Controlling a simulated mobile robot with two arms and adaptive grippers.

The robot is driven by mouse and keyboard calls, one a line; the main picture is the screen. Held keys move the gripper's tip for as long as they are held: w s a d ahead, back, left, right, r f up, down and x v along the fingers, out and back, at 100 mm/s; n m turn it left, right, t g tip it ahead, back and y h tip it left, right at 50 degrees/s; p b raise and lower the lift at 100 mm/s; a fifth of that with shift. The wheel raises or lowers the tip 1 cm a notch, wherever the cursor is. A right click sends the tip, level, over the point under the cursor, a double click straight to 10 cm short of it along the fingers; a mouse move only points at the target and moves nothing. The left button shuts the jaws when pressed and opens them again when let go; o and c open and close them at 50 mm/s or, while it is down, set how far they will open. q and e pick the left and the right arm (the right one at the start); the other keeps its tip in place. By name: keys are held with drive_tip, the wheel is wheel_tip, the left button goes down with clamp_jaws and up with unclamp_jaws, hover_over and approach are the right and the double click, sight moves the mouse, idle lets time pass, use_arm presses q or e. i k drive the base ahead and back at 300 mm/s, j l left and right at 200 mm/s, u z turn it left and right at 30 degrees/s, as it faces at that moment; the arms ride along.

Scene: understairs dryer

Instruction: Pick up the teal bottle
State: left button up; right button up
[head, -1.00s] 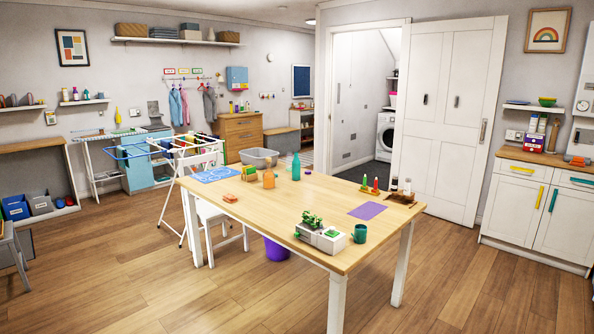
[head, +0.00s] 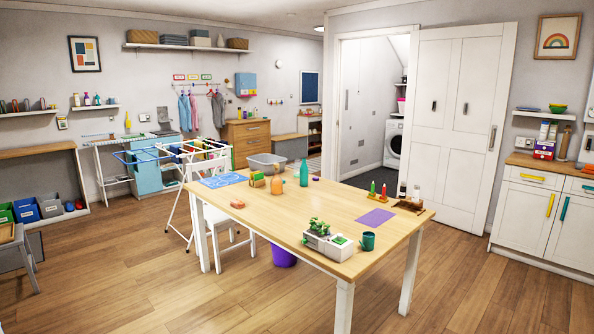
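The teal bottle (head: 304,174) stands upright on the far part of the wooden table (head: 320,208). A small purple thing lies just right of the teal bottle. Neither of my grippers shows in the head view, and nothing touches the teal bottle.
Floor (head: 150,270) at the front left is clear.

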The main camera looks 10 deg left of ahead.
sight(303, 171)
drive_tip(key=i+l+z, duration=0.15)
drive_tip(key=i+z, duration=0.25)
drive_tip(key=i, duration=0.15)
drive_tip(key=i+z, duration=0.35)
drive_tip(key=i, duration=0.25)
drive_tip(key=i+z, duration=0.35)
drive_tip(key=i, duration=1.85)
drive_tip(key=i+u, duration=0.2)
drive_tip(key=i, duration=2.05)
drive_tip(key=i+u, duration=0.8)
drive_tip(key=i+l+u, duration=0.4)
drive_tip(key=i, duration=0.15)
drive_tip(key=i+j+u, duration=0.2)
drive_tip(key=i+u, duration=0.15)
drive_tip(key=u, duration=0.15)
drive_tip(key=i+u, duration=0.7)
drive_tip(key=u, duration=0.25)
drive_tip(key=i+l+u, duration=0.25)
drive_tip(key=u, duration=0.25)
drive_tip(key=i+l+u, duration=0.35)
drive_tip(key=u, duration=0.15)
